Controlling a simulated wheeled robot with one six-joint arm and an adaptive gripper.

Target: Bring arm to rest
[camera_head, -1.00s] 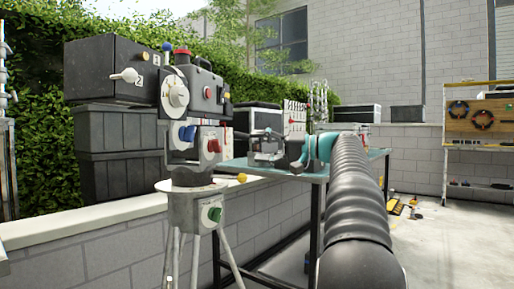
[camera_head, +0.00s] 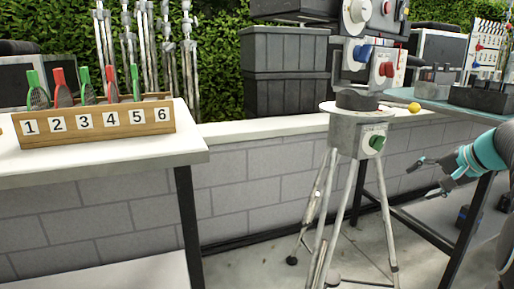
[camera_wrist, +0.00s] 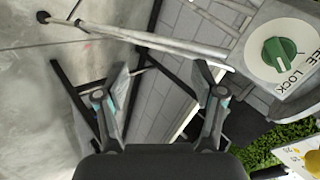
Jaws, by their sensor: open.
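My arm (camera_head: 490,150) comes in at the right edge of the head view, with a teal band near its end. My gripper (camera_head: 418,178) is open and empty, its fingers pointing left, in front of the wall and to the right of the tripod (camera_head: 345,205). In the wrist view my gripper (camera_wrist: 165,85) shows its two fingers spread apart with nothing between them. The tripod head carries a green knob (camera_head: 376,142); the knob also shows at the upper right of the wrist view (camera_wrist: 279,52), beside the word LOCK.
A white table (camera_head: 110,165) at the left holds a wooden rack (camera_head: 95,128) numbered 1 to 6 with green and red handled tools. A teal-topped table (camera_head: 450,108) with dark equipment stands at the right. A low block wall (camera_head: 240,180) runs behind.

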